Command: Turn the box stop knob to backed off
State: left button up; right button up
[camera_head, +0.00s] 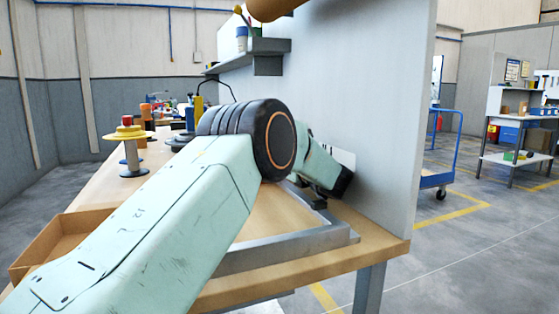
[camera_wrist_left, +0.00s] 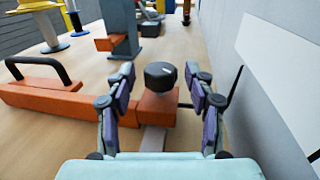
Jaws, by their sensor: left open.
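The box stop knob (camera_wrist_left: 160,75) is a black, rounded knob on top of an orange block (camera_wrist_left: 157,107), in the middle of the left wrist view. My left gripper (camera_wrist_left: 162,92) is open, with one finger on each side of the knob and block. Gaps show between the fingers and the knob, so it is not gripped. In the head view my left arm reaches over the bench toward the grey wall panel, and its forearm and wrist hide the knob. My right gripper is in neither view.
A grey panel (camera_head: 352,90) stands close on the right of my left gripper. An orange bar with a black handle (camera_wrist_left: 38,68) lies to the left in the wrist view. A yellow-topped post (camera_head: 128,133) and an open wooden tray (camera_head: 58,240) are on the bench.

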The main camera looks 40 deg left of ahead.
pick_arm(q)
notch_tip(320, 180, up, 10)
dwell(0.6)
